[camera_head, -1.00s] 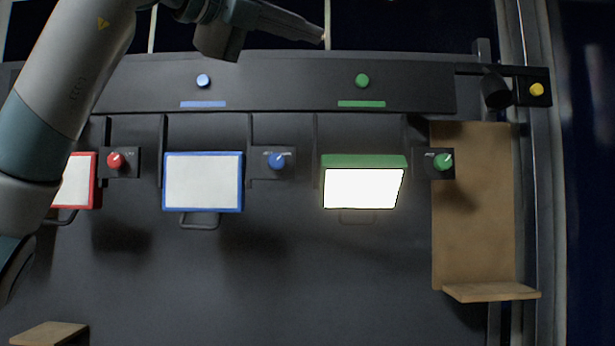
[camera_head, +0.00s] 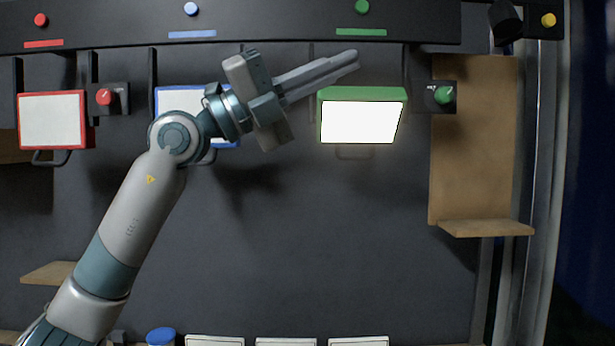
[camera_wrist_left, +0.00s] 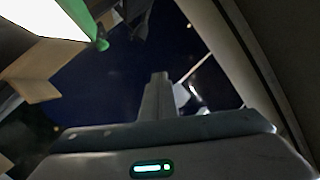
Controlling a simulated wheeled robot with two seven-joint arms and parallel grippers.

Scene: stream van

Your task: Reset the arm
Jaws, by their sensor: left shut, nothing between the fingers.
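My left arm (camera_head: 135,220) reaches up from the lower left of the head view. Its gripper (camera_head: 354,57) points right and slightly up, in front of the panel, with its fingertips just above the green-framed light (camera_head: 360,122). The fingers are together with nothing seen between them. In the left wrist view the shut fingers (camera_wrist_left: 157,90) point up, and part of the lit panel (camera_wrist_left: 45,18) shows at the upper left. My right gripper is in neither view.
A blue-framed light (camera_head: 178,101) is partly hidden behind my left wrist. A red-framed light (camera_head: 52,120) hangs at left. Knobs in red (camera_head: 104,97) and green (camera_head: 444,95) sit beside the lights. A wooden shelf (camera_head: 486,228) stands at right. The panel's lower middle is clear.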

